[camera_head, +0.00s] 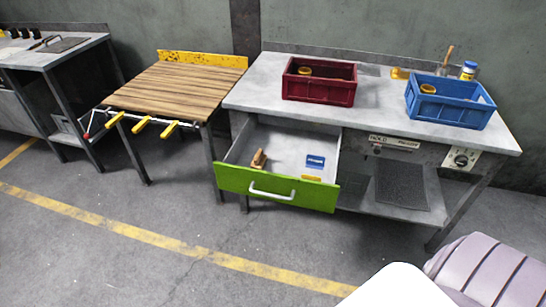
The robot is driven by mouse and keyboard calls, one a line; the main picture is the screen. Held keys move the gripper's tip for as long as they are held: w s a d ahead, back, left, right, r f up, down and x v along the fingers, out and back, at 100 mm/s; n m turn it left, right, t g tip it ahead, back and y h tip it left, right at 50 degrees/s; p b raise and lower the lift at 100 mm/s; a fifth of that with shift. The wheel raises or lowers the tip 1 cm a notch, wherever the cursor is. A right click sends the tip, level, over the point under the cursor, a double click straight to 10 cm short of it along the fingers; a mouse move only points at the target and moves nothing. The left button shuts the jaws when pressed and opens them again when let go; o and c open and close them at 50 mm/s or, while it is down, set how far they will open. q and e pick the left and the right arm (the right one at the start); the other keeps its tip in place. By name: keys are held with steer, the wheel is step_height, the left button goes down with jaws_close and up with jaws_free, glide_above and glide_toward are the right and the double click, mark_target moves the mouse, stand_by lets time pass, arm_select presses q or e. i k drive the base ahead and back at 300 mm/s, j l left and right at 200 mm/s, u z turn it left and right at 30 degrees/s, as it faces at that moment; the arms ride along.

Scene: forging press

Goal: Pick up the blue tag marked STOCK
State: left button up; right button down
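A small blue tag (315,162) with a white band lies inside the open drawer (281,143) of the metal workbench, in its right part. Its lettering is too small to read. A yellow-orange piece (311,178) lies just in front of it, near the drawer's front. The drawer has a green front (230,181) with a white handle (271,193) and is pulled out. Neither of my grippers shows in the head view.
A dark red crate (319,91) and a blue crate (447,115) stand on the workbench (376,113). A brown wooden item (259,159) lies in the drawer's left part. A slatted wooden table (176,92) with yellow handles stands left. Floor ahead of the drawer is clear.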

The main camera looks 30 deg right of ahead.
mark_target(314, 162)
steer(key=z, duration=0.95)
steer(key=l+u, duration=0.35)
steer(key=l, duration=1.3)
steer(key=k, duration=0.05)
